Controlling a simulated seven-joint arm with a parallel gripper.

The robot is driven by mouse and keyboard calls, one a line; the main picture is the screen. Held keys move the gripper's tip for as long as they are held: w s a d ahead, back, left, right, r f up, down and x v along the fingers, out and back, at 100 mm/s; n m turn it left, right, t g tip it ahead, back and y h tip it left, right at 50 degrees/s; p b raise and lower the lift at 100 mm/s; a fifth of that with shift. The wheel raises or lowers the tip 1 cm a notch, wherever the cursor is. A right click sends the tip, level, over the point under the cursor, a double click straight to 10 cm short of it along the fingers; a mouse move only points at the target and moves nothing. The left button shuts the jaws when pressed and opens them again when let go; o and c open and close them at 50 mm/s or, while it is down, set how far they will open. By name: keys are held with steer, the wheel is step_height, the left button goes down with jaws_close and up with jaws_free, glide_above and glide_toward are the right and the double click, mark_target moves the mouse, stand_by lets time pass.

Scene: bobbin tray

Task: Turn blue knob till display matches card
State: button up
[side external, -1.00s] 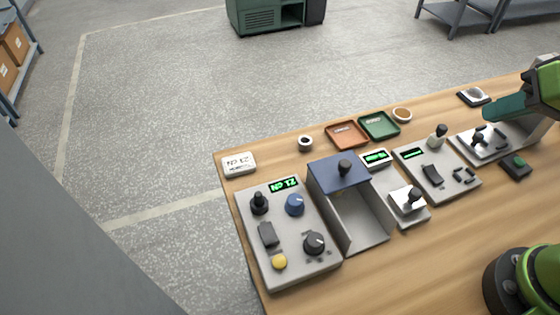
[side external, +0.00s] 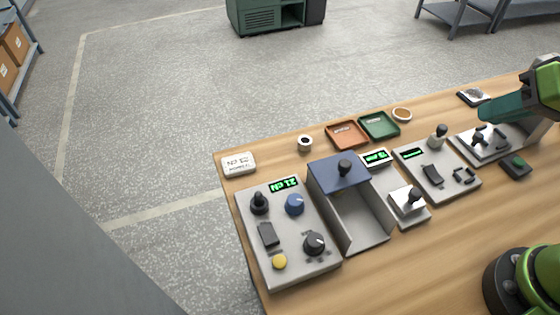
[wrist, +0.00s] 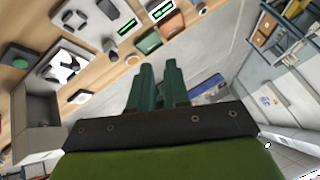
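The blue knob (side external: 295,204) sits on a grey panel (side external: 290,270) at the left end of the table, just below a lit green display (side external: 284,184). A white card (side external: 239,164) lies beyond the panel's upper left corner. Both carry small characters that I cannot read with certainty. My gripper (side external: 485,110) is at the far right, above the table and far from the knob, touching nothing. In the wrist view its two teal fingers (wrist: 157,72) are close together with nothing seen between them; whether they are fully shut is unclear. The knob is not seen there.
The panel also holds a black knob (side external: 259,202), a dial (side external: 314,243) and a yellow button (side external: 279,262). A blue-topped box (side external: 341,173), more panels, an orange tray (side external: 347,134) and a green tray (side external: 380,126) stand between it and my gripper. The front tabletop is clear.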

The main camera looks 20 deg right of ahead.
steer(key=o, duration=0.7)
steer(key=w+a+n, duration=0.1)
steer(key=w+a+f+n+g, duration=0.1)
steer(key=a, duration=0.1)
steer(key=w+a+n+g, duration=0.1)
steer(key=a, duration=0.1)
steer(key=shift+w+a+f, duration=0.15)
steer(key=shift+a+f, duration=0.05)
steer(key=shift+f, duration=0.2)
steer(key=shift+o, duration=0.3)
steer(key=w+a+f+n+g, duration=0.1)
steer(key=w+a+n+g, duration=0.2)
steer(key=a+n, duration=0.5)
steer(key=shift+w+a+f, duration=0.25)
steer(key=shift+w+a, duration=0.15)
steer(key=shift+a, duration=0.55)
steer(key=n+g+h, duration=0.2)
steer(key=n, duration=1.6)
glide_above(296, 198)
steer(key=f, duration=0.1)
step_height(296, 198, down, 16)
steer(key=shift+f, duration=0.15)
steer(key=c, duration=1)
